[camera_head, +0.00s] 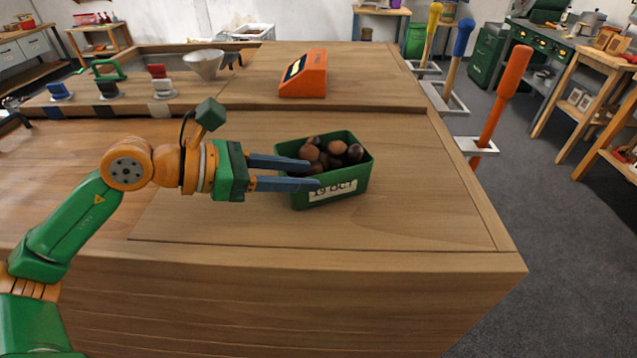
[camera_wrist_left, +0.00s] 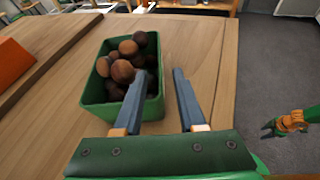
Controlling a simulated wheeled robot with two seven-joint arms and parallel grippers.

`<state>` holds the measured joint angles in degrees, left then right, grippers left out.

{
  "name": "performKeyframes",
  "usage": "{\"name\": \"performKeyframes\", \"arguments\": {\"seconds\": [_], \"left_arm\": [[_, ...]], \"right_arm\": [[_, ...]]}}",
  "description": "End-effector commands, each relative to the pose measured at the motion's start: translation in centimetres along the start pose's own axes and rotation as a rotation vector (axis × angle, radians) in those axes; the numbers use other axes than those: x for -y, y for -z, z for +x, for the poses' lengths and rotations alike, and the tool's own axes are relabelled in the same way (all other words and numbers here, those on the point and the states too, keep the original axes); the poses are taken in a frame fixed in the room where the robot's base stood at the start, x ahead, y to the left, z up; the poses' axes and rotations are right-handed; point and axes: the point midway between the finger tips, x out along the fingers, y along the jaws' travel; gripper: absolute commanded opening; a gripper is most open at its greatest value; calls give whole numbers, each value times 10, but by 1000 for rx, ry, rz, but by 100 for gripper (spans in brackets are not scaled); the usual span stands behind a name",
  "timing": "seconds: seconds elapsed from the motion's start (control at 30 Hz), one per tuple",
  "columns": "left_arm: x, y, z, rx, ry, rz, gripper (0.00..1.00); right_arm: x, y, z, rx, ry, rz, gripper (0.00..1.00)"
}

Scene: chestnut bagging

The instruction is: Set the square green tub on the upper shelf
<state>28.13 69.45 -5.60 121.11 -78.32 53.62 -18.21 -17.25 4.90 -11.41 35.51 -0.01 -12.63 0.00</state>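The square green tub (camera_head: 350,186) stands upright on the wooden bench, filled with brown chestnuts (camera_head: 312,152) and bearing a white label on its front. It also shows in the left wrist view (camera_wrist_left: 93,92). My left gripper (camera_head: 314,175) is open at the tub. One finger overlaps the tub's interior and the other is outside its front wall, with that wall apparently between them. Contact cannot be made out. No upper shelf is clearly identifiable.
An orange scale (camera_head: 304,74) stands behind the tub. A white funnel (camera_head: 204,64) and several coloured handled blocks (camera_head: 107,89) stand at the back left. Tall coloured handles (camera_head: 502,92) rise beyond the bench's right edge. The bench top right of the tub is clear.

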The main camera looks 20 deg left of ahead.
Motion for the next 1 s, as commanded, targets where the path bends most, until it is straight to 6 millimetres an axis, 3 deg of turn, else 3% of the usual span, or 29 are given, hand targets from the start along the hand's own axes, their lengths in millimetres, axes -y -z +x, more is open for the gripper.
{"name": "performKeyframes", "arguments": {"seconds": [0.23, 0.4, 0.57, 0.6, 0.73, 1.0], "left_arm": [[5, -17, 34, 4, 9, -1, 40], [4, -9, 58, 1, 4, 1, 40], [4, -6, 60, 0, 3, 3, 40], [4, -6, 60, 0, 3, 3, 37], [4, -6, 60, 0, 3, 3, 2], [4, -6, 60, 0, 4, 3, 0]], "right_arm": [[6, 6, -45, -5, 11, 4, 50], [6, 7, -48, -5, 11, 3, 50], [4, 6, -46, -4, 9, 2, 50], [4, 6, -46, -4, 8, 2, 50], [3, 6, -46, -4, 6, 1, 50], [2, 6, -46, -3, 4, 0, 50]]}}
